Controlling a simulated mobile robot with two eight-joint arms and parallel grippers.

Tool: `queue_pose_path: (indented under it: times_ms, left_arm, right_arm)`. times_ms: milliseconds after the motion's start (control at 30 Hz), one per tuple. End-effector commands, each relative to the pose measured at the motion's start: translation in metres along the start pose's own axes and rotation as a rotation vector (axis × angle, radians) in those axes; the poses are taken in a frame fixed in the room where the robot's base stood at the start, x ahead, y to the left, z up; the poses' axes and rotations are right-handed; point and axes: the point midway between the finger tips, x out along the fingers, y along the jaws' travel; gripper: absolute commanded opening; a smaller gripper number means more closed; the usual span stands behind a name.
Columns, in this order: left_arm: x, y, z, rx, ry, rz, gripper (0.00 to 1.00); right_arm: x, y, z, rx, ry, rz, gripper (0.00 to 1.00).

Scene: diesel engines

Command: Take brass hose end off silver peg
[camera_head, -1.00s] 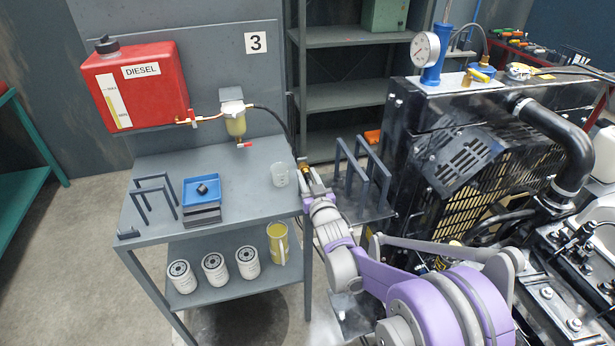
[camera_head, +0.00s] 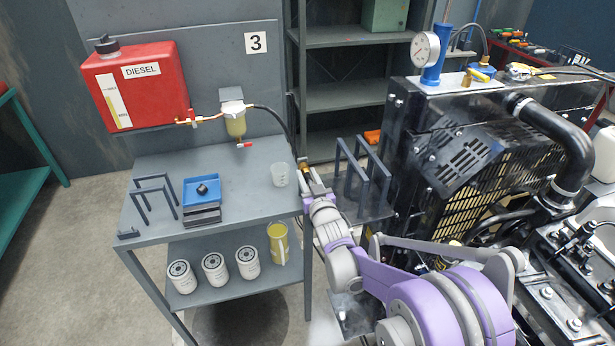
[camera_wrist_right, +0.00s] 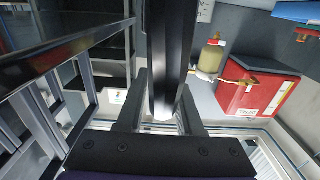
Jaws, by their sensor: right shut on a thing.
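In the right wrist view the black hose (camera_wrist_right: 165,55) runs down between the two fingers of my right gripper (camera_wrist_right: 162,112). The brass is hidden there, and a pale tip shows below the hose. I cannot make out the silver peg for certain in either view. My left gripper is not in view.
The black hose leads up to the fuel filter (camera_head: 235,122) beside the red diesel tank (camera_head: 135,88). Dark upright frames (camera_head: 365,170) and the engine (camera_head: 450,150) are close on the right.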

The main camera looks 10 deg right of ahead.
Motion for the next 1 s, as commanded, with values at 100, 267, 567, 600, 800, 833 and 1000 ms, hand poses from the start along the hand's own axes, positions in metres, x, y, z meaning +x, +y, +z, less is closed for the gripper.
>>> queue_pose_path:
  times_ms: [100, 267, 567, 600, 800, 833, 1000]
  left_arm:
    - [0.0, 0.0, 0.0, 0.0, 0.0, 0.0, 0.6]
    - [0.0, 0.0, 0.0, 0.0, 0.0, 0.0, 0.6]
    - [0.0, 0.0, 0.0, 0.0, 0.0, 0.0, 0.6]
    - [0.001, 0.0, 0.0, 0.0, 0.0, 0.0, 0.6]
    - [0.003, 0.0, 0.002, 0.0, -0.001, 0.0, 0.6]
    - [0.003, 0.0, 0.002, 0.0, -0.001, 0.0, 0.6]
    - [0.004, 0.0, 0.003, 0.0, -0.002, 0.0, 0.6]
  right_arm:
    - [0.0, 0.0, 0.0, 0.0, 0.0, 0.0, 0.0]
    - [0.0, 0.0, 0.0, 0.0, 0.0, 0.0, 0.0]
    - [-0.001, 0.0, 0.0, 0.0, 0.0, 0.0, 0.0]
    - [-0.003, 0.0, 0.0, 0.0, 0.0, 0.0, 0.0]
    - [-0.014, 0.0, 0.0, 0.0, 0.0, 0.0, 0.0]
    - [-0.016, 0.0, 0.0, 0.0, 0.0, 0.0, 0.0]
    - [-0.026, 0.0, 0.0, 0.001, 0.0, 0.0, 0.0]
